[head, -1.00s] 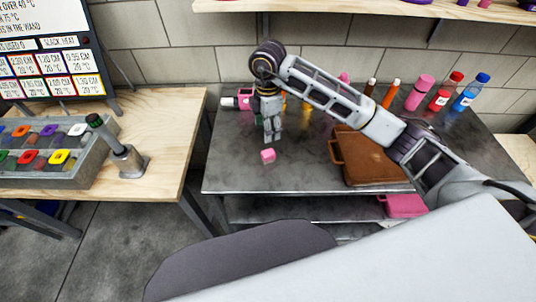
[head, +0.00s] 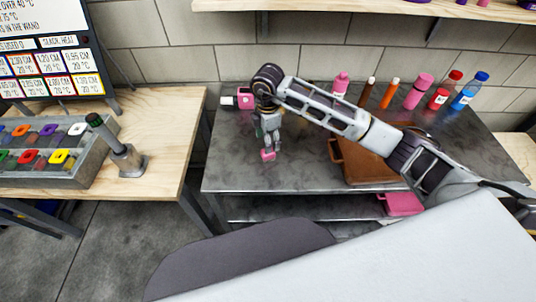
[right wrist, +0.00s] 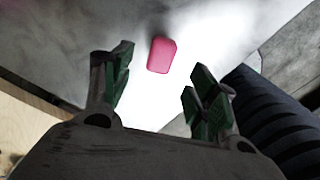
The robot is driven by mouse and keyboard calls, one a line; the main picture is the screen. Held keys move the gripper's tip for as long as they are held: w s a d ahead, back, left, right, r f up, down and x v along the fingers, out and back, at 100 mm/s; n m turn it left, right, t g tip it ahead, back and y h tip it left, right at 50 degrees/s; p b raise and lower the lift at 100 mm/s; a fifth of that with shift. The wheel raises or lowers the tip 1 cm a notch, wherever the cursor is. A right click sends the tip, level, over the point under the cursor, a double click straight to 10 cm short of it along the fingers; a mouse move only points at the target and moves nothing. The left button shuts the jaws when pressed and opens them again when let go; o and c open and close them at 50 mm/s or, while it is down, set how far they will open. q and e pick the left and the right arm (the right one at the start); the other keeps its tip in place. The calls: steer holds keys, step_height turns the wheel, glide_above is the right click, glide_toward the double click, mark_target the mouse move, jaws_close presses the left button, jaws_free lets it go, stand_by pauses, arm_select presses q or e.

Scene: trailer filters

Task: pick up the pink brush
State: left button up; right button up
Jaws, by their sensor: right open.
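A small pink block-like thing (head: 268,155), the likeliest match for the pink brush, lies on the grey metal table (head: 225,180) near its front left. No bristles can be made out. My right gripper (head: 269,148) points down just above it and partly covers it in the head view. In the right wrist view the pink thing (right wrist: 161,54) lies ahead of the open green-padded fingers of my right gripper (right wrist: 158,88), about midway between them sideways. The fingers are empty and I see no contact. My left gripper is not in view.
A brown case (head: 365,162) lies right of the gripper. Several bottles, including a pink one (head: 418,91), stand along the back. A pink and white item (head: 244,98) sits at the back left. The table's front left is clear.

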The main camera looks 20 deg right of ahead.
mark_target(268, 155)
step_height(268, 155, down, 2)
steer(key=shift+f, duration=0.1)
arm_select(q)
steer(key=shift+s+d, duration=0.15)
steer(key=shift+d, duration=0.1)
arm_select(e)
steer(key=shift+f, duration=0.1)
steer(key=shift+s+d+f+p, duration=0.1)
steer(key=shift+f+p, duration=0.25)
steer(key=shift+f, duration=1.6)
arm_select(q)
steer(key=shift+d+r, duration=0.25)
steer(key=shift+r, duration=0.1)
arm_select(e)
steer(key=shift+f, duration=0.6)
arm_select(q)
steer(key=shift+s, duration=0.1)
arm_select(e)
steer(key=shift+c, duration=0.3)
steer(key=c, duration=1.1)
